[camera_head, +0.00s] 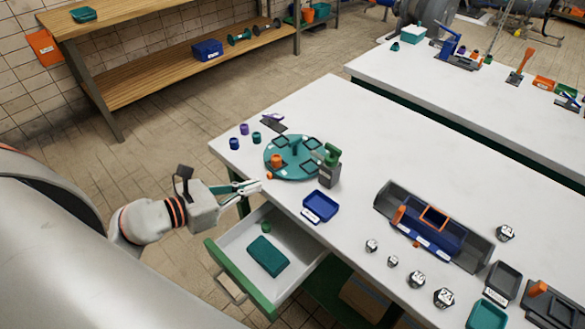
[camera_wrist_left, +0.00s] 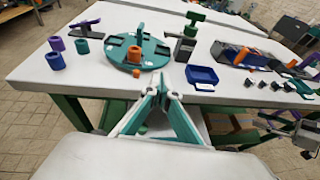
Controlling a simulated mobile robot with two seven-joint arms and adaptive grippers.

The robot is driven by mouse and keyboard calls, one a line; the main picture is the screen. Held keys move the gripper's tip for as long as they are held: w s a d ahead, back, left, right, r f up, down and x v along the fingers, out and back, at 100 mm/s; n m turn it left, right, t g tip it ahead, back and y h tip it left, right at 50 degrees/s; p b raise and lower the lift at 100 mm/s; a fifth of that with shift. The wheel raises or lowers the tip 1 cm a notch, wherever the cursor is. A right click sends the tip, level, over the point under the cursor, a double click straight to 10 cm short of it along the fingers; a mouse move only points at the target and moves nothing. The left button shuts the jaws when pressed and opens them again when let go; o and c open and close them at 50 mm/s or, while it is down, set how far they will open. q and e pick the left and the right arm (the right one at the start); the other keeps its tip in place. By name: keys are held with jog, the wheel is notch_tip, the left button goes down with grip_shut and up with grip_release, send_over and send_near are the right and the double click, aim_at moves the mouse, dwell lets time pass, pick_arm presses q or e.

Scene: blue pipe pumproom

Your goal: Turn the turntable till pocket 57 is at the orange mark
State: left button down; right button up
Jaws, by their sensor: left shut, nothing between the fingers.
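The teal turntable (camera_head: 282,168) is a round disc lying flat near the left end of the white table, with dark square pockets and an upright teal post at its middle. It also shows in the left wrist view (camera_wrist_left: 118,62). An orange cylinder (camera_head: 277,160) stands on the disc. A small orange piece (camera_head: 269,175) sits at the disc's near edge; pocket numbers are too small to read. My left gripper (camera_head: 258,186) is shut and empty, just off the table's near edge, short of the disc.
An open drawer (camera_head: 225,277) with a teal box juts out below my left gripper. A green-topped grey device (camera_head: 329,170) stands right of the turntable, a blue tray (camera_head: 321,206) in front. Purple, blue and teal cups (camera_head: 245,129) stand to its left.

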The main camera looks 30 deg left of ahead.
aim_at(293, 176)
pick_arm(q)
jog(key=x, duration=0.7)
jog(key=r+x, duration=0.1)
jog(key=x, duration=0.3)
jog(key=shift+w+d+p, duration=0.2)
jog(key=shift+w+p, duration=0.15)
jog(key=shift+w, duration=0.05)
jog(key=shift+x, duration=0.75)
jog(key=shift+r, duration=0.1)
pick_arm(e)
jog(key=shift+w+r, duration=0.15)
jog(key=shift+r, duration=0.5)
jog(key=shift+f, duration=0.1)
